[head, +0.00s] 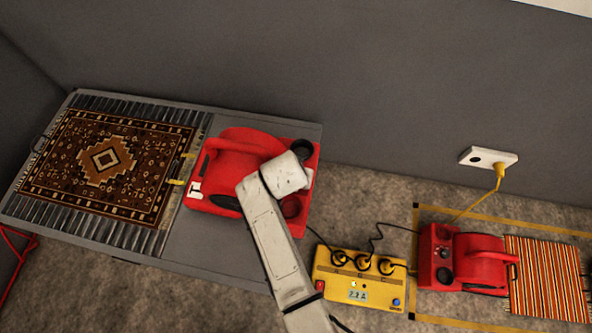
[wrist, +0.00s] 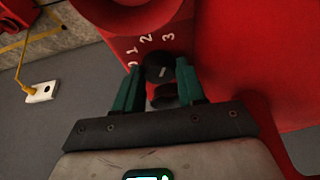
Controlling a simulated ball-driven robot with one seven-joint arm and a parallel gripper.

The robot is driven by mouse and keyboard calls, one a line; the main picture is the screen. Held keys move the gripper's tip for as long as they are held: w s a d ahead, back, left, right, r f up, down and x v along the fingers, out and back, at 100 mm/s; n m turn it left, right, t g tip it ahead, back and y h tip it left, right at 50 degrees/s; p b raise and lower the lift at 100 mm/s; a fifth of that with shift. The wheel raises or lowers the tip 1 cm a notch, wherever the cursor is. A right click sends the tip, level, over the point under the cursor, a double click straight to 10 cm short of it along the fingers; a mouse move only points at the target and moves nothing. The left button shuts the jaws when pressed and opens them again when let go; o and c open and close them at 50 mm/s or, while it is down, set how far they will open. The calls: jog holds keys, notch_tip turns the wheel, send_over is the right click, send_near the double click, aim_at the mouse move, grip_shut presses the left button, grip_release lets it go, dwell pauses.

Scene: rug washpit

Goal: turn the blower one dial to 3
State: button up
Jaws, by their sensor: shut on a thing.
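In the wrist view, the black dial (wrist: 157,68) sits on a red panel with white numbers 1, 2 and 3 around its upper side. A pale mark on the dial slants up and right, roughly toward the 3; its exact setting is hard to read. My gripper (wrist: 158,73) has its green fingers on either side of the dial, shut on it. In the head view, my arm's end is over the right side of the larger red blower (head: 240,150), which hides the dial and my fingers.
The blower stands on a grey table (head: 215,237) beside a patterned rug (head: 105,160). A yellow power box (head: 345,290) with plugged cables lies on the floor to the right. A second red blower (head: 478,262), a striped rug (head: 545,275) and a wall socket (head: 480,158) are farther right.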

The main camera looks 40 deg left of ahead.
jog(key=shift+m, duration=0.6)
jog(key=o, duration=1)
jog(key=p+v, duration=0.1)
jog(key=v, duration=0.4)
jog(key=p+v, duration=0.1)
jog(key=v, duration=0.4)
jog(key=shift+s+a+r, duration=0.15)
jog(key=shift+s+r, duration=0.15)
